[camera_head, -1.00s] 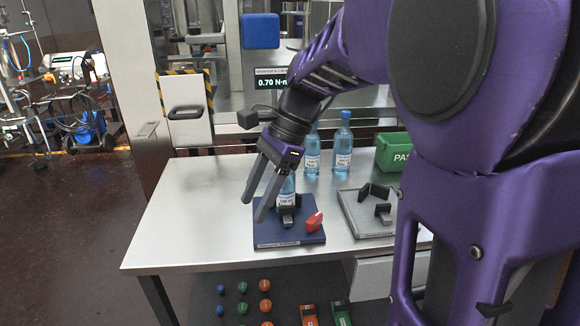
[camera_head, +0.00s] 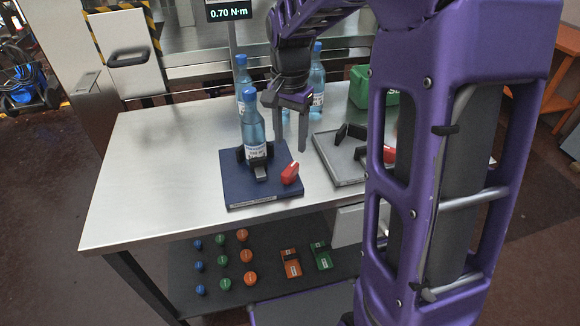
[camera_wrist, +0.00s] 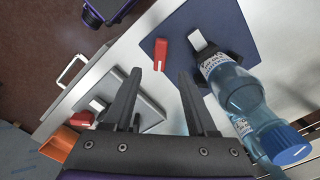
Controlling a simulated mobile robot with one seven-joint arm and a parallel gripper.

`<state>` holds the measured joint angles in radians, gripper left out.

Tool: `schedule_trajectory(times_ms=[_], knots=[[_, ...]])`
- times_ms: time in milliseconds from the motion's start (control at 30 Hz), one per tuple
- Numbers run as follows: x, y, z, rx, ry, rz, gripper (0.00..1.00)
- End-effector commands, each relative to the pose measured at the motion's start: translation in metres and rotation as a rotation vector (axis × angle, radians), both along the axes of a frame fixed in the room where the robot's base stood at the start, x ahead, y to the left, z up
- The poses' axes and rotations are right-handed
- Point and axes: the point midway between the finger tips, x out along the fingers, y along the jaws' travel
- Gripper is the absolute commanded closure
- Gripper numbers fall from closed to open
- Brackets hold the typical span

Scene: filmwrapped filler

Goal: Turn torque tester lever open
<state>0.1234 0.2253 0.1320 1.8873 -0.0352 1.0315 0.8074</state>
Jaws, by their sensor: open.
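The torque tester is a dark blue plate (camera_head: 235,190) on the table, with a black clamp (camera_head: 260,168) around the base of a blue-capped bottle (camera_head: 250,125). A short red lever (camera_head: 290,173) stands at the plate's right side. The wrist view shows the lever (camera_wrist: 161,53) upright near the plate's edge, with the bottle (camera_wrist: 232,85) to its right. My gripper (camera_head: 287,124) is open and empty, above and behind the lever in the head view. In the wrist view the lever lies just beyond the gap between the fingertips (camera_wrist: 160,76), apart from them.
A grey plate (camera_head: 330,150) with black jaws stands to the right, with another red lever (camera_head: 389,155) partly hidden by my arm. More bottles (camera_head: 317,80) and a green bin (camera_head: 360,88) stand behind. A display (camera_head: 228,12) reads 0.70 N·m. The table's left side is clear.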

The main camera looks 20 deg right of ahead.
Motion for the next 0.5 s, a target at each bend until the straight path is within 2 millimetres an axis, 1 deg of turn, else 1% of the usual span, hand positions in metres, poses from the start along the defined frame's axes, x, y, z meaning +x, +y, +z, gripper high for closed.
schedule_trajectory(times_ms=[33,200,400,500], knots=[[-0.001,0.000,-0.014,0.000,0.004,-0.001,0.43],[-0.001,0.000,-0.050,0.001,0.004,-0.002,0.43],[-0.001,0.000,-0.078,0.001,0.002,0.000,0.43],[0.000,0.000,-0.085,0.000,0.000,0.000,0.43]])
